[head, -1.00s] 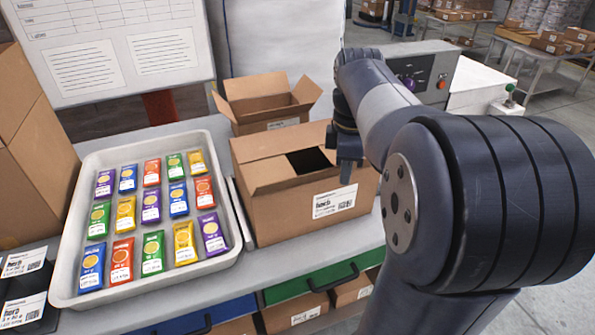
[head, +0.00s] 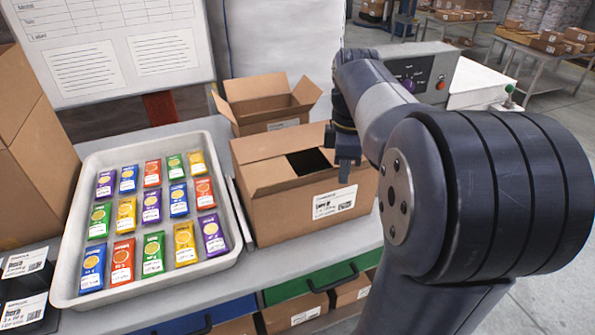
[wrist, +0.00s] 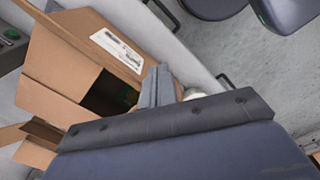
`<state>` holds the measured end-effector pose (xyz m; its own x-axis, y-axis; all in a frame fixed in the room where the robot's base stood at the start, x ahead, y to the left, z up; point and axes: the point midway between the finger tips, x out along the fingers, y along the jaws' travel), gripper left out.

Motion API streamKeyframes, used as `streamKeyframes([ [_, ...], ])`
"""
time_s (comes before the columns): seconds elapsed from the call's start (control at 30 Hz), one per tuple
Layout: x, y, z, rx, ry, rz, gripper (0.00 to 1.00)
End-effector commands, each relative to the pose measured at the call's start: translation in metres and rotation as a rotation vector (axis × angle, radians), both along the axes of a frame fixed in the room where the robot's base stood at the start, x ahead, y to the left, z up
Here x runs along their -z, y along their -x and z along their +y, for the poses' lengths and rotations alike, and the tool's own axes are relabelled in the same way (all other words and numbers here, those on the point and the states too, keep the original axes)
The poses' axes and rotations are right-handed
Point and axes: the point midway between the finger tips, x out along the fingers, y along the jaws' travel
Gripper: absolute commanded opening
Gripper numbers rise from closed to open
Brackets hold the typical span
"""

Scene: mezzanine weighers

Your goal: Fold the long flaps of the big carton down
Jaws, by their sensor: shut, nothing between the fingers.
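The big carton (head: 300,212) stands on the bench, right of the tray, with a white label on its front. Its top is partly covered by flaps, and a dark gap shows between them near the middle. My gripper (head: 345,162) is shut and empty, pointing down over the right end of the carton's top; whether it touches a flap I cannot tell. In the wrist view the carton (wrist: 55,60) lies left of the gripper (wrist: 157,88), with the dark opening beside the fingers and something green inside. The right end of the top is partly hidden by my gripper.
A smaller open carton (head: 270,127) stands behind. A white tray (head: 236,228) with several coloured packets is at left. Tall brown cartons (head: 30,150) stand at the far left. A grey control box (head: 428,72) is behind my arm at right.

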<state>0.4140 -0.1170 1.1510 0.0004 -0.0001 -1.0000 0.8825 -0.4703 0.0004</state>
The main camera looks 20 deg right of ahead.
Motion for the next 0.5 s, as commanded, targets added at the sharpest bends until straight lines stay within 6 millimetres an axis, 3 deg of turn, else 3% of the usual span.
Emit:
streamKeyframes([
  [0.5,-0.01,-0.05,0.003,-0.002,-0.003,0.005,0.0],
])
